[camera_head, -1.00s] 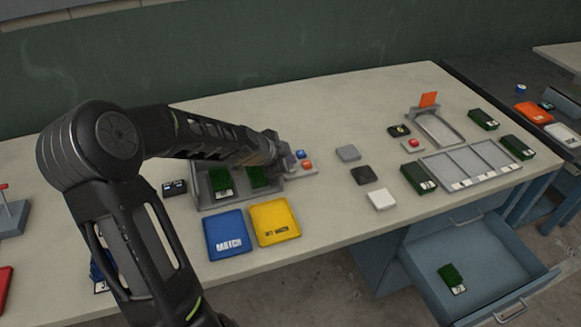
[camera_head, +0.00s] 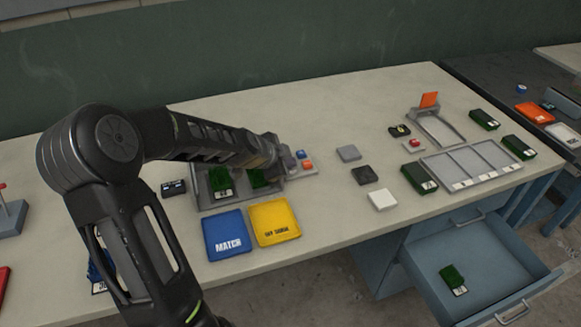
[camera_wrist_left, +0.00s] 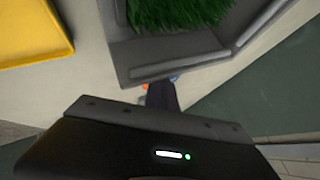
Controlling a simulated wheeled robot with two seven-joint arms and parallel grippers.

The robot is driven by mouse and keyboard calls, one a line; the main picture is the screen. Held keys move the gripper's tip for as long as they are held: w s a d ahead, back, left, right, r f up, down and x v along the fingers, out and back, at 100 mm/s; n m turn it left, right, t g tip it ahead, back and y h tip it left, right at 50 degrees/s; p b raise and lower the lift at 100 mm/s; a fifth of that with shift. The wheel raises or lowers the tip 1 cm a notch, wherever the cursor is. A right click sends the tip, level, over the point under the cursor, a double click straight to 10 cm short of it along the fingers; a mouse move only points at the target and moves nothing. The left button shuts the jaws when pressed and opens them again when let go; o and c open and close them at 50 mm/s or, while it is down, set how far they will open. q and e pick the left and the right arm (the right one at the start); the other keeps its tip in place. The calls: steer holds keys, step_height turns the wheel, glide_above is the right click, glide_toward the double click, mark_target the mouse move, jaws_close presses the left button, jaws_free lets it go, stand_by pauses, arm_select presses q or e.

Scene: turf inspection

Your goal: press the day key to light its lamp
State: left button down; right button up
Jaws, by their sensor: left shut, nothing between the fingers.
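A small key box (camera_head: 301,174) stands on the bench just right of the turf tray. It carries a blue key (camera_head: 300,154) and an orange-red key (camera_head: 308,164); their labels are too small to read. My left gripper (camera_head: 292,164) is shut and empty, at the left side of the key box. I cannot tell whether it touches a key. In the left wrist view, the shut fingers (camera_wrist_left: 161,96) hide most of the box; only slivers of orange (camera_wrist_left: 145,87) and blue (camera_wrist_left: 174,77) show beside them. I cannot make out a lit lamp. My right gripper is not in view.
The grey tray (camera_head: 212,206) with turf samples lies under my left forearm. A blue MATCH mat (camera_head: 226,235) and a yellow mat (camera_head: 274,222) lie in front. Grey, black and white blocks stand to the right. An open drawer (camera_head: 480,270) sticks out below the bench.

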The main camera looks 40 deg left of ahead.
arm_select(q)
steer(key=shift+r+p, duration=0.6)
steer(key=shift+r, duration=0.1)
step_height(320, 180, up, 6)
steer(key=p, duration=0.5)
stand_by(0.5)
